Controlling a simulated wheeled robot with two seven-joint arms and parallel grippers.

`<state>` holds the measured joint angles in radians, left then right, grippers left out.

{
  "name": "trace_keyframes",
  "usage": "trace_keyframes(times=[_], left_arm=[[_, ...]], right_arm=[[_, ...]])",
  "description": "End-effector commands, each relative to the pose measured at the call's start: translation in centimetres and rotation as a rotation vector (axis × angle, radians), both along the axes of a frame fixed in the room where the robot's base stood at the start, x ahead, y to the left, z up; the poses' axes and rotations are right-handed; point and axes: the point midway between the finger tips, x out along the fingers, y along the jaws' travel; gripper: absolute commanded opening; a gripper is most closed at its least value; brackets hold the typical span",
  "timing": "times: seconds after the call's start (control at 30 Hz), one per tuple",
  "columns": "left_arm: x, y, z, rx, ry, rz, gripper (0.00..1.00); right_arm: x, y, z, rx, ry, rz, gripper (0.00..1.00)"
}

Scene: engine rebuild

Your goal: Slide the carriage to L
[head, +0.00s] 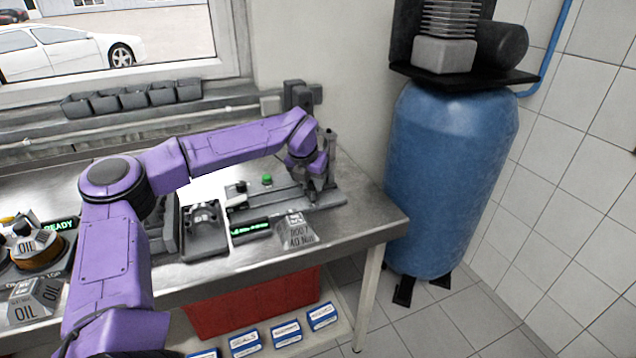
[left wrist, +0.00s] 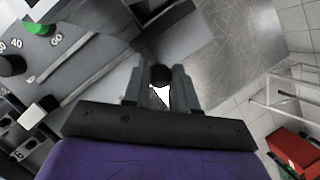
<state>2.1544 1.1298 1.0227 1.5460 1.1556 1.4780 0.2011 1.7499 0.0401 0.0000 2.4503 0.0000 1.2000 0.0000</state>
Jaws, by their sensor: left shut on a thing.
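My left gripper (head: 316,192) is at the right end of a grey bench device with a long rail (head: 283,199). In the left wrist view its fingers (left wrist: 161,85) are shut on a round black knob (left wrist: 161,75). The knob appears to be the carriage's handle; the carriage body is mostly hidden by the gripper in the head view. An upright grey post (head: 330,150) stands just behind the gripper. A green button (head: 267,180) marked GO in the wrist view (left wrist: 38,27) and a black dial (head: 240,187) sit left of it. No L mark is readable. My right gripper is out of view.
A green-lit display (head: 250,229) and a grey block marked 40 Nm (head: 298,232) stand at the device's front. A dark tray (head: 204,240) lies to the left. The steel bench (head: 370,225) is clear at its right end, beside a blue tank (head: 447,170).

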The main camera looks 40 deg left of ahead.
Motion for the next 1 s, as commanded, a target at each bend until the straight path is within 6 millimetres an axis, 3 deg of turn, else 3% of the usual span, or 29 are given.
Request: trace_keyframes(times=[0.13,0.17,0.2,0.23,0.57,1.0], left_arm=[[0.2,-0.1,0.2,0.002,-0.007,-0.004,0.00],[0.2,-0.1,0.2,0.003,-0.007,-0.005,0.33],[0.2,-0.2,0.2,0.003,-0.007,-0.005,0.46],[0.2,-0.2,0.2,0.003,-0.007,-0.005,0.51],[-0.1,-0.1,0.6,0.001,-0.005,-0.001,0.51],[-3.2,-1.1,8.8,0.003,-0.005,-0.005,0.51]], right_arm=[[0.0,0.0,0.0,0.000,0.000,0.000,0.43],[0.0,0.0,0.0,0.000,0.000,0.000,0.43],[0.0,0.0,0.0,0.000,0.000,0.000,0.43],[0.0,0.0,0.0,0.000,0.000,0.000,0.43],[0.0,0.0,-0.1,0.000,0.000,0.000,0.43],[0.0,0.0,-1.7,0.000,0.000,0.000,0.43]])
